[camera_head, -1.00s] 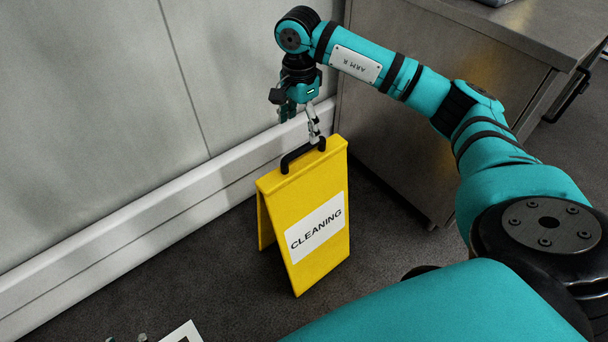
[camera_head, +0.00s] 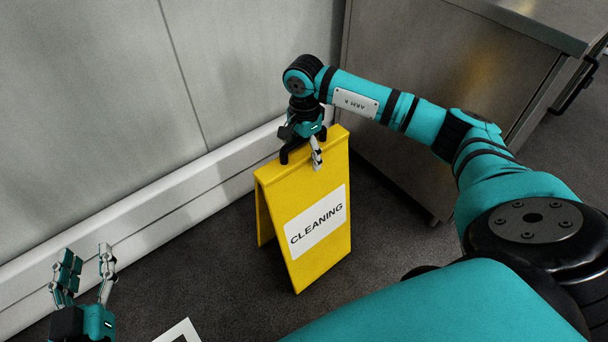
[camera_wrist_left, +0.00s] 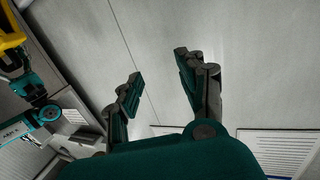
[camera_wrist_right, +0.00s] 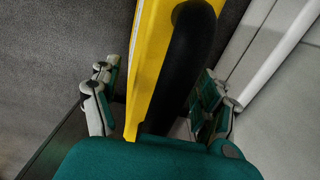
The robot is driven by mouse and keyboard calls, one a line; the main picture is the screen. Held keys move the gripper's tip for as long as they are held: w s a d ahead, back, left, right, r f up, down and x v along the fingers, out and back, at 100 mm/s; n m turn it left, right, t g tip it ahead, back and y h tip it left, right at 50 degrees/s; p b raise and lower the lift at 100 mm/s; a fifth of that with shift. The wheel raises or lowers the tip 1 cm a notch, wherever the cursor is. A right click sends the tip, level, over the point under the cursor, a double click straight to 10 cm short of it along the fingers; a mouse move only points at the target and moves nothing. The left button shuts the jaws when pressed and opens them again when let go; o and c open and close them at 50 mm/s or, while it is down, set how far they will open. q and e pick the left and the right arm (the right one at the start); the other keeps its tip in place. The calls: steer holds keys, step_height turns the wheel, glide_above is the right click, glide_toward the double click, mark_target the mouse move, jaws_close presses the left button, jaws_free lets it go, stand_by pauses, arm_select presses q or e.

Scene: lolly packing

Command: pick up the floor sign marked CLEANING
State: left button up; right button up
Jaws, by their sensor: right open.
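The yellow floor sign (camera_head: 310,265) marked CLEANING stands upright and spread on the dark floor near the wall. Its black handle (camera_wrist_right: 190,60) is on the top edge and lies between the fingers of my right gripper (camera_wrist_right: 155,100) in the right wrist view. My right gripper (camera_head: 302,158) is open around the top of the sign in the head view, pointing down. My left gripper (camera_head: 85,262) is open and empty at the lower left, well away from the sign. In the left wrist view, my left gripper (camera_wrist_left: 165,80) faces the wall, and a yellow part of the sign (camera_wrist_left: 10,38) shows at the upper left.
The grey wall (camera_head: 100,100) with a pale skirting (camera_head: 150,210) runs behind the sign. A metal cabinet (camera_head: 420,90) stands close on the right. A white-edged flat item (camera_head: 180,332) lies on the floor at the bottom. Floor left of the sign is clear.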

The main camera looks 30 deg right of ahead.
steer(key=shift+f, duration=1)
jaws_close()
arm_select(q)
steer(key=r, duration=0.1)
steer(key=r+t, duration=0.1)
steer(key=shift+w+d+r+h, duration=0.1)
steer(key=shift+d+r+h, duration=0.1)
steer(key=shift+r+h, duration=0.1)
arm_select(e)
steer(key=shift+r, duration=0.1)
